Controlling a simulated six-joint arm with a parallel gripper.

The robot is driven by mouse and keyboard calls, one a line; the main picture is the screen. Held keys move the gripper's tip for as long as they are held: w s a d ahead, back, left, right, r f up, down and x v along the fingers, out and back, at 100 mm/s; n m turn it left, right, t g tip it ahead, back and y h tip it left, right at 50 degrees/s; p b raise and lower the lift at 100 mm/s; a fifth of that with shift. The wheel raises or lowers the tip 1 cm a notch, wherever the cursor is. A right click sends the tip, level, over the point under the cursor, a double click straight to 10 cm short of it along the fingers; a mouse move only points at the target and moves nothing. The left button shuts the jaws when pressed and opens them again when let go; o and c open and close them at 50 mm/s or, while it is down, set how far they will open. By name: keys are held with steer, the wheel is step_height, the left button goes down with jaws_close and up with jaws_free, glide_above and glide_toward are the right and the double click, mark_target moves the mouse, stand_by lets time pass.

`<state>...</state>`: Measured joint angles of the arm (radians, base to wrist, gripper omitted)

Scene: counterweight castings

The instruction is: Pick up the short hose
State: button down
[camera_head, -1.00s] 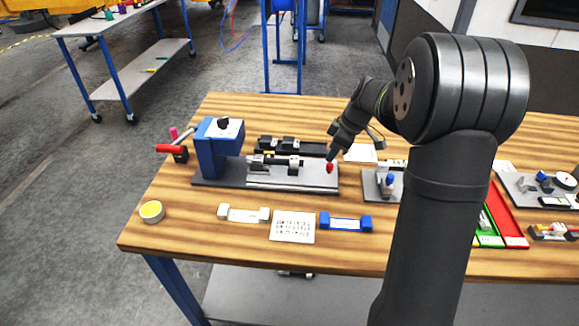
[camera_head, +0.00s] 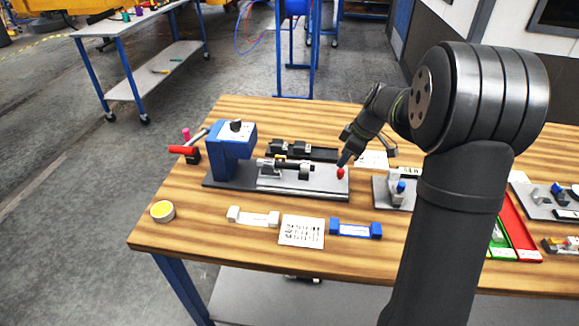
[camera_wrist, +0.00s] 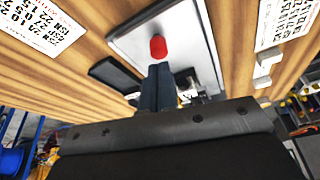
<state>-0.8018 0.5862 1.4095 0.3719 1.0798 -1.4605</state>
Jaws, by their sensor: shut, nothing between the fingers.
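I cannot make out for sure which thing is the short hose. A short dark cylindrical piece (camera_head: 296,165) lies in the holders on the grey plate of the blue fixture (camera_head: 234,150); it may be a hose. My gripper (camera_head: 344,161) points down over the right end of that plate, with its fingers shut and empty. A small red knob-like piece (camera_head: 340,173) stands right at the fingertips. In the wrist view the red piece (camera_wrist: 157,48) shows just beyond the closed fingers (camera_wrist: 157,72); I cannot tell whether they touch it.
A black fixture (camera_head: 302,150) lies behind the plate. In front are a white holder (camera_head: 253,218), a printed card (camera_head: 301,231) and a blue holder (camera_head: 355,229). A yellow-filled round dish (camera_head: 162,211) is at left. A small grey fixture (camera_head: 396,190) stands right of the gripper.

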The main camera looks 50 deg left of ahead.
steer(key=c, duration=1.2)
jaws_free()
steer(key=shift+c, duration=0.2)
steer(key=s+a+r+n+t+h, duration=0.2)
steer(key=s+a+r+n+h, duration=0.1)
steer(key=s+a+r, duration=1)
glide_above(286, 165)
steer(key=f, duration=0.7)
steer(key=a+f, duration=0.1)
steer(key=f, duration=0.2)
steer(key=shift+w+f, duration=0.2)
steer(key=shift+w, duration=0.1)
steer(key=shift+w+d+f, duration=0.1)
steer(key=shift+d+f, duration=0.15)
steer(key=shift+f, duration=1.1)
steer(key=shift+d+f, duration=0.2)
steer(key=shift+f, duration=1.1)
